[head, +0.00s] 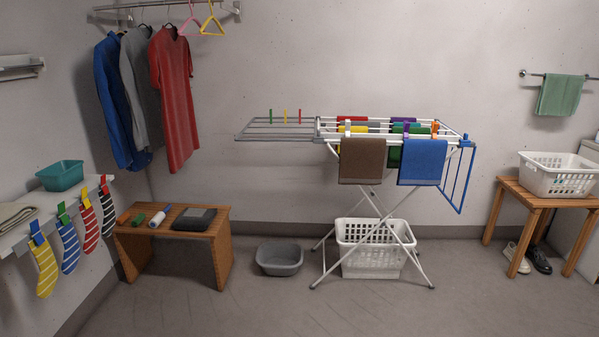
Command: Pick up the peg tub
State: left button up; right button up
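A small teal tub (60,177) sits upright on the white shelf (103,185) at the left wall. It looks like the peg tub, but its inside is too small to make out. A grey basin (279,260) stands on the floor left of the drying rack. Neither of my grippers is in view, and nothing is seen touching the tub.
Striped socks (68,243) hang from coloured pegs along the shelf's front edge. A folded cloth (14,215) lies nearer on the shelf. A wooden bench (216,240) with small items stands right of it. A drying rack (375,192) fills the middle. The front floor is clear.

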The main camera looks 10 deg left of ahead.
aim_at(61, 176)
jog(key=u, duration=0.3)
jog(key=i, duration=1.85)
jog(key=u, duration=0.95)
